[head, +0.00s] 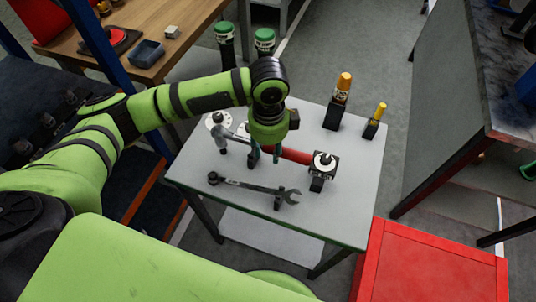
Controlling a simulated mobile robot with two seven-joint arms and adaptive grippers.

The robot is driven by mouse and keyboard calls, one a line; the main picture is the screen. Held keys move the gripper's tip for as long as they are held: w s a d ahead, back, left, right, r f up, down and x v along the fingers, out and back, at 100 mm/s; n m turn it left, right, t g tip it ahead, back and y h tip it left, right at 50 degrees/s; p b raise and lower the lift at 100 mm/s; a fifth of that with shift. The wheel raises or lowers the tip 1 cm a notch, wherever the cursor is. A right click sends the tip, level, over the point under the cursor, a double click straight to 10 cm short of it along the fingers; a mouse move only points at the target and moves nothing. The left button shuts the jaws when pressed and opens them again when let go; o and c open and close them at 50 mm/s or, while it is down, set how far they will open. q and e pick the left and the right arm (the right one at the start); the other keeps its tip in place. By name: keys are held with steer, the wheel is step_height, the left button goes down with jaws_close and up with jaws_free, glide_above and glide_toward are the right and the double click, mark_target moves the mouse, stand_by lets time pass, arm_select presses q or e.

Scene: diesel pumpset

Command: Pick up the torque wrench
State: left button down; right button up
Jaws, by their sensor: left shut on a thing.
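A red-gripped tool (294,155), which looks like the torque wrench, lies across the middle of the grey table. My left gripper (265,154) points straight down over it, with its fingers around the tool near the left end of the red grip. The gripper is shut on it and hides part of its shaft. A silver head (221,134) shows left of the gripper, seemingly in line with the red grip. Whether the tool is clear of its supports cannot be told. My right gripper is not in view.
An open-ended spanner (254,187) lies in front on the grey table (275,228). A block with a round top (323,162) stands at the grip's right end. Orange-topped (342,87) and yellow-topped (379,112) tools stand behind. A red box (436,262) is at front right.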

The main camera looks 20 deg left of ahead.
arm_select(q)
steer(key=s+d+r, duration=0.2)
steer(key=d, duration=0.1)
steer(key=s+d+r, duration=0.2)
steer(key=d, duration=0.1)
steer(key=s+d+r, duration=0.2)
steer(key=s+d, duration=0.1)
steer(key=shift+s+r+b, duration=0.1)
steer(key=shift+r+b, duration=0.2)
steer(key=shift+b, duration=0.05)
